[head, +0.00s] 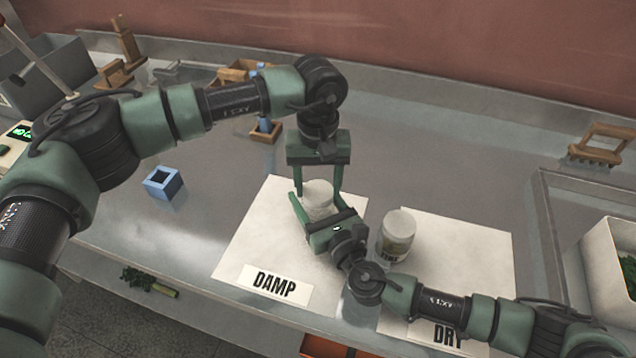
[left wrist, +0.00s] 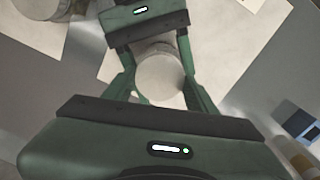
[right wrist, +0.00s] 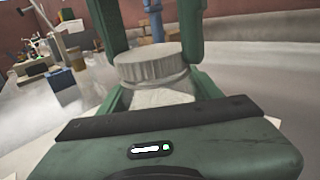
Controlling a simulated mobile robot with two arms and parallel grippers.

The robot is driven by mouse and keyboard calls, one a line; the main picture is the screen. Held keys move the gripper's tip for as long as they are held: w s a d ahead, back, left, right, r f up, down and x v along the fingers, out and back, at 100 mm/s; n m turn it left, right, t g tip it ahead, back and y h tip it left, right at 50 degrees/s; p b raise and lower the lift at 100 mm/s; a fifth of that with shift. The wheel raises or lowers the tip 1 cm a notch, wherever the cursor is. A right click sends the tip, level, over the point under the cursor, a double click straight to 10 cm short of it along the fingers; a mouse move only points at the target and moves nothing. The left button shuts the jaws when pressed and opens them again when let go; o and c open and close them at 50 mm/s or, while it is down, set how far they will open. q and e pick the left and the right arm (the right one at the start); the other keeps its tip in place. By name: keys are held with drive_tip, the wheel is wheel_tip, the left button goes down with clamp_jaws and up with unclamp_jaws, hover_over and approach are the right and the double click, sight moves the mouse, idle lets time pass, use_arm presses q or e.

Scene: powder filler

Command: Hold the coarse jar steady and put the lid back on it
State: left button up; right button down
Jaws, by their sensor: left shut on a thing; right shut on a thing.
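A pale jar (right wrist: 165,97) stands on the sheet labelled DAMP, with a white ridged lid (right wrist: 150,66) at its top. The lid also shows in the head view (head: 317,187). My left gripper (head: 319,190) points down from above and is shut on the lid. My right gripper (head: 322,208) reaches in from the front and is shut on the jar's body. The lid is at the jar's mouth; I cannot tell whether it is fully seated. The jar's label is hidden by my grippers, so I cannot read which powder it holds.
A second lidded jar (head: 397,240) stands to the right, by the sheet labelled DRY (head: 470,240). A blue square holder (head: 163,183) is on the bench at left. A wooden stand (head: 600,145) is at the far right, and a white bin (head: 610,260) at the right edge.

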use_arm(q)
drive_tip(key=m, duration=0.5)
drive_tip(key=shift+w, duration=0.1)
drive_tip(key=m, duration=0.5)
drive_tip(key=shift+m, duration=0.4)
drive_tip(key=o, duration=1.3)
drive_tip(key=shift+r, duration=0.1)
drive_tip(key=shift+r, duration=2.15)
